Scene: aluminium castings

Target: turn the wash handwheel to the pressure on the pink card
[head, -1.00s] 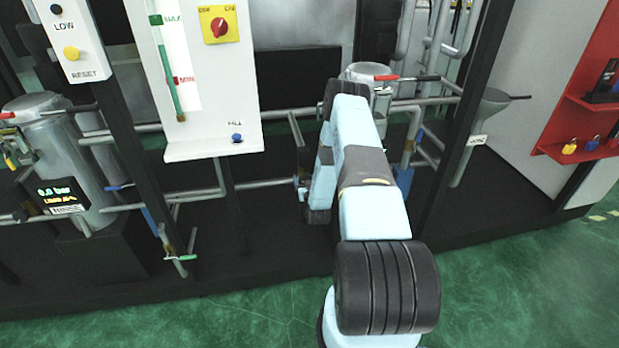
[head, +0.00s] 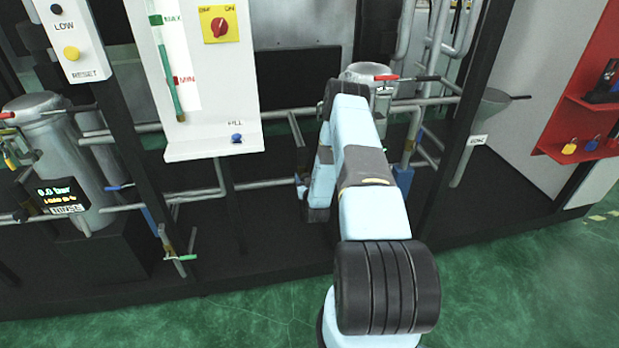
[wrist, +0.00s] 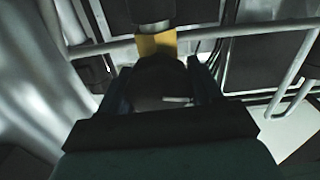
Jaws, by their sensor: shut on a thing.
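In the wrist view my gripper (wrist: 163,92) is shut on a dark rounded thing (wrist: 160,74), seemingly the wash handwheel; its rim and any marks are too dark to make out. A yellow block (wrist: 157,43) and a metal stem sit just beyond it. In the head view my arm hides the gripper and the handwheel. A metal tank (head: 368,72) shows partly behind my arm. I cannot see a pink card or read a wash pressure in either view.
At the left stands another tank (head: 62,150) with a display (head: 62,196) reading 0.0 bar. A white panel (head: 205,150) hangs left of my arm. Pipes run behind the arm. A funnel (head: 487,105) and a red board (head: 590,100) stand at right. Green floor (head: 520,290) is clear in front.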

